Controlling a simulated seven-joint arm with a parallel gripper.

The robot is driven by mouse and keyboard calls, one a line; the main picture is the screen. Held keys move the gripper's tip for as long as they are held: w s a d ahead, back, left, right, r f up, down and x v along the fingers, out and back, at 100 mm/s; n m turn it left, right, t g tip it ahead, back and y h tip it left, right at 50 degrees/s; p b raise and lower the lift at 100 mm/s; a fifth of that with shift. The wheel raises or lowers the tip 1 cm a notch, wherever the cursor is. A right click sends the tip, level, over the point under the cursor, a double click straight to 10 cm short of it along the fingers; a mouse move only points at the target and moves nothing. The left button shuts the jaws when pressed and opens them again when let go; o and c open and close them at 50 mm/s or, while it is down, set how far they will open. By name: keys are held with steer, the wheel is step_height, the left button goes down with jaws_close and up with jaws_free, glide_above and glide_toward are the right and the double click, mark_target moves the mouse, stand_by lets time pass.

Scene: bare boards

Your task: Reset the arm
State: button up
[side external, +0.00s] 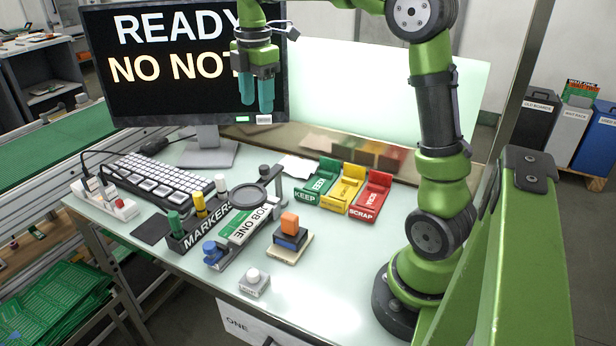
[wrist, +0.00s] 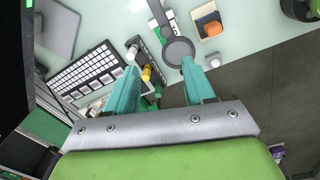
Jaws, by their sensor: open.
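My gripper (side external: 257,92) has two teal fingers and hangs in front of the monitor, high above the bench. In the wrist view my gripper (wrist: 161,90) has its fingers apart, with nothing between them but the bench items far below. The green arm rises from its base at the right of the bench and bends over toward the monitor. The white bench top (side external: 320,285) lies well below the fingers.
The monitor (side external: 130,60) stands close behind my gripper. Below are a keyboard (side external: 160,183), a MARKERS holder (side external: 205,230), a magnifier (side external: 248,197), stacked blocks (side external: 290,238), a white-knobbed button box (side external: 254,283) and KEEP (side external: 316,183), yellow (side external: 344,190) and SCRAP (side external: 370,196) trays.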

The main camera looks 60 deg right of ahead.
steer(key=s+a+f+m+t+y, duration=0.1)
steer(key=s+a+f+m+t, duration=0.1)
steer(key=s+a+m, duration=0.4)
steer(key=s+a+f+m+t+y, duration=0.1)
steer(key=s+a+f+m+t, duration=0.1)
steer(key=s+a+m+t, duration=0.2)
steer(key=s+a+m, duration=0.3)
steer(key=s+m, duration=0.3)
steer(key=m, duration=0.2)
steer(key=shift+s+f+m+t, duration=0.25)
steer(key=shift+f+m+t, duration=0.05)
steer(key=shift+f+t, duration=0.1)
